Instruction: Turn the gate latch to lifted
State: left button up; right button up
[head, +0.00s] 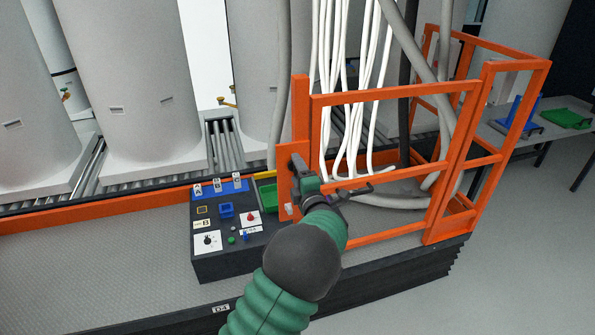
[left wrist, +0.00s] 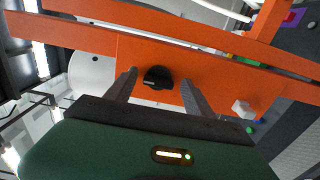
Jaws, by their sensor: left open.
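The gate latch (left wrist: 158,77) is a black round knob with a raised grip, on an orange plate of the orange gate (head: 395,93). In the left wrist view it sits between the two fingers of my left gripper, with a gap on either side. My left gripper (head: 297,165) is open at the gate's left post in the head view, where it hides the latch. I cannot tell how far the fingertips are from the plate. My right gripper is in neither view.
A control box (head: 232,263) with buttons and knobs stands just left of the gate post. White hoses (head: 350,80) and grey pipes hang behind the gate. Large grey tanks (head: 135,75) stand on a roller conveyor (head: 222,145) at the back. The right floor (head: 510,240) is clear.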

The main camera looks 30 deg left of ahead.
pick_arm(q)
jog(key=shift+d, duration=0.15)
jog(key=shift+s, duration=0.1)
grip_shut()
jog(key=shift+m, duration=0.4)
jog(key=m, duration=0.3)
jog(key=shift+p, duration=0.35)
jog(key=m+p, duration=0.1)
jog(key=m, duration=0.4)
jog(key=shift+p, duration=0.35)
jog(key=shift+m+p, duration=2.2)
jog(key=shift+m, duration=2.4)
